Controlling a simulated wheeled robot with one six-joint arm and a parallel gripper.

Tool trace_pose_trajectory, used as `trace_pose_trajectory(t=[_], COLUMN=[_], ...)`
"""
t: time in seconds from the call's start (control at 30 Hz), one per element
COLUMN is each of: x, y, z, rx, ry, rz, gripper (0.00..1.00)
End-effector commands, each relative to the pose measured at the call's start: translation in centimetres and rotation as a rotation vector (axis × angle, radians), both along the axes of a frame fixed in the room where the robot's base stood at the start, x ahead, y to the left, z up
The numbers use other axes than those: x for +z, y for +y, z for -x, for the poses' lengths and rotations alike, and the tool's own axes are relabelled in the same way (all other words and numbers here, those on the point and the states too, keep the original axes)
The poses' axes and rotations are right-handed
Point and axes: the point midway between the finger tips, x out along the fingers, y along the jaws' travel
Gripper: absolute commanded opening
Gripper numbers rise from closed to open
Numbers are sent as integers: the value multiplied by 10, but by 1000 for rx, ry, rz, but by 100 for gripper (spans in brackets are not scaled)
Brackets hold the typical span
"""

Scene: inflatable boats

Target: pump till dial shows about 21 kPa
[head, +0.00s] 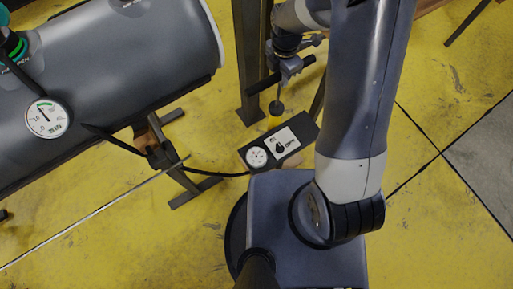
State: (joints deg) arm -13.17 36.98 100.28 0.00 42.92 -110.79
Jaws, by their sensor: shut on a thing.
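A grey inflatable tube (125,65) lies at the left. A round white dial (47,118) sits on it, with a green band near its top. Its needle seems to point up, near the green band, but the exact reading is too small to tell. My gripper (290,68) is shut on the handle bar. A black hose (215,173) runs left from the base.
A wooden and metal stand (155,140) supports the tube. A dark upright post (249,50) stands behind the pump. A thin pale line crosses the yellow floor (130,240) at lower left. The floor at right is mostly clear. My arm covers the upper right centre.

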Motion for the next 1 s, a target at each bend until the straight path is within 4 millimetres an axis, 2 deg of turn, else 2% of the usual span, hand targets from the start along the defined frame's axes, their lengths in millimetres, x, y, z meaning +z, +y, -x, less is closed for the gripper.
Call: trace_pose_trajectory(t=[0.03,0.4,0.6,0.77,1.0], x=[19,79,102,94,50], y=[1,1,1,1,1], z=[-3,-4,-4,-4,-3], rx=[0,0,0,0,0], ry=[-11,-14,-14,-14,-7], rz=[-3,-3,-4,-3,-2], gripper=[0,0,0,0,0])
